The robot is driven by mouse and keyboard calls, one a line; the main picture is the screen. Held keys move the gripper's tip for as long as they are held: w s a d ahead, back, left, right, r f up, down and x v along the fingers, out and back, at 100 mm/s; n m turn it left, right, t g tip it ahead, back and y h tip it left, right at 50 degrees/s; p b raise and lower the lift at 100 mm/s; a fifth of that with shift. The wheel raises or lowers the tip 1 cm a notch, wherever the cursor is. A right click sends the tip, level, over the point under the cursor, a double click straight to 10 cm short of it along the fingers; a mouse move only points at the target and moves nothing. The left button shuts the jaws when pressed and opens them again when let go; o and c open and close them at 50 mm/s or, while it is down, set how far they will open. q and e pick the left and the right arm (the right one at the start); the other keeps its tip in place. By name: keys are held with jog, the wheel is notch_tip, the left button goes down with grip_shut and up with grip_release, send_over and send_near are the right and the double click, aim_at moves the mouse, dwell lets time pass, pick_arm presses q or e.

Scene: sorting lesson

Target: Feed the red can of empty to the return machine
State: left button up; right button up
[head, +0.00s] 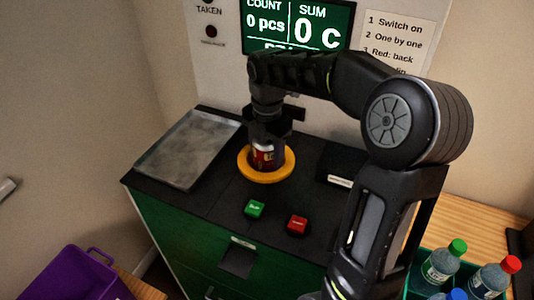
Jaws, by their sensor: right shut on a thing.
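The red can (263,158) is upright inside the yellow ring (252,176) of the return machine (187,214). Its upper part is hidden by my right gripper (267,142), which is shut on it from above. The machine has a dark top with a green button (254,209) and a red button (297,223) in front of the ring. The screen (299,27) behind reads COUNT 0 pcs and SUM 0 c. I cannot tell how deep the can sits in the ring. My left gripper is out of view.
A metal tray (185,150) lies at the left of the machine top. A green crate (425,265) with several bottles stands on the wooden table at the right. A purple bin (82,274) is at the lower left. My right arm covers the area right of the ring.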

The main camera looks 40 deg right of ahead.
jog(key=shift+s+a+f+g, duration=0.15)
jog(key=shift+s+f, duration=0.15)
jog(key=shift+f, duration=0.3)
jog(key=shift+s+f+g, duration=0.15)
jog(key=shift+s+f, duration=0.1)
jog(key=shift+f, duration=0.35)
jog(key=o, duration=1.1)
jog(key=shift+o, duration=1.4)
jog(key=shift+r, duration=0.15)
jog(key=r, duration=0.9)
jog(key=shift+w+r, duration=0.3)
jog(key=shift+w, duration=0.05)
jog(key=shift+r, duration=0.1)
